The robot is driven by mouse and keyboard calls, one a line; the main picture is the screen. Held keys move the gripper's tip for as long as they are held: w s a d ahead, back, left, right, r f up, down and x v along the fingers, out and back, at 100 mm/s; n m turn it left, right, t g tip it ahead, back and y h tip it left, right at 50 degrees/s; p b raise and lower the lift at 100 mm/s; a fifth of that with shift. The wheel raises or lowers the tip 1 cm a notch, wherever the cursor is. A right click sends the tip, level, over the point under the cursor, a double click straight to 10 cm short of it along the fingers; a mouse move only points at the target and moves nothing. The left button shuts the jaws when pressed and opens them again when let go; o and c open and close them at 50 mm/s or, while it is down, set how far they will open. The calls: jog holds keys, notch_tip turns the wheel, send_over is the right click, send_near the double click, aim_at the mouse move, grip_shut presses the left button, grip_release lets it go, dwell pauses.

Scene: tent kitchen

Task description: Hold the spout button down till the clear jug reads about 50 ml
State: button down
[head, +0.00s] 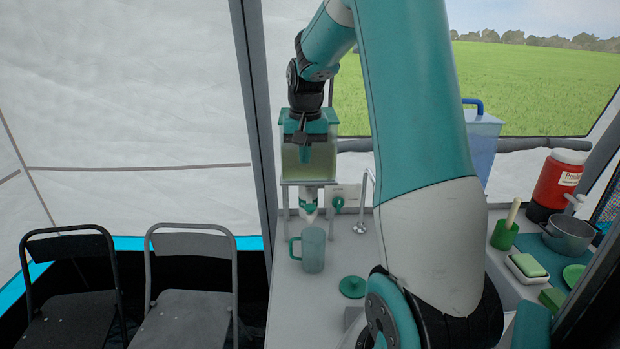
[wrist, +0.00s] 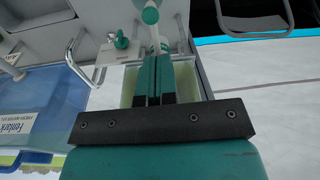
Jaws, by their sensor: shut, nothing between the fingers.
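The tank (head: 290,165) with a teal rim stands on legs at the back of the counter and holds pale liquid. Its white and teal spout (head: 309,207) points down; it also shows in the wrist view (wrist: 151,14). A green knob (head: 338,203) sits on a pale plate right of the spout; it also shows in the wrist view (wrist: 121,42). I cannot tell which part is the button. The clear jug (head: 313,252), tinted teal with a handle at left, stands upright below the spout. Its reading is not legible. My gripper (wrist: 155,58) is shut and empty, pointing down by the tank, apart from the spout.
A teal disc (head: 352,287) lies right of the jug. A metal hooked tap (head: 362,210) stands behind it. Further right are a blue container (head: 481,145), a red canister (head: 558,183), a pot (head: 568,237) and a soap dish (head: 527,268). My arm hides the counter's middle.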

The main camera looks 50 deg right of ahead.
jog(key=shift+s+d+m, duration=0.2)
jog(key=shift+d+m, duration=0.2)
jog(key=shift+d, duration=0.7)
jog(key=p, duration=0.5)
send_near(310, 206)
jog(key=f, duration=0.7)
jog(key=shift+w+d+f, duration=0.1)
jog(key=shift+w+f, duration=0.1)
jog(key=shift+w, duration=0.05)
jog(key=shift+f, duration=0.1)
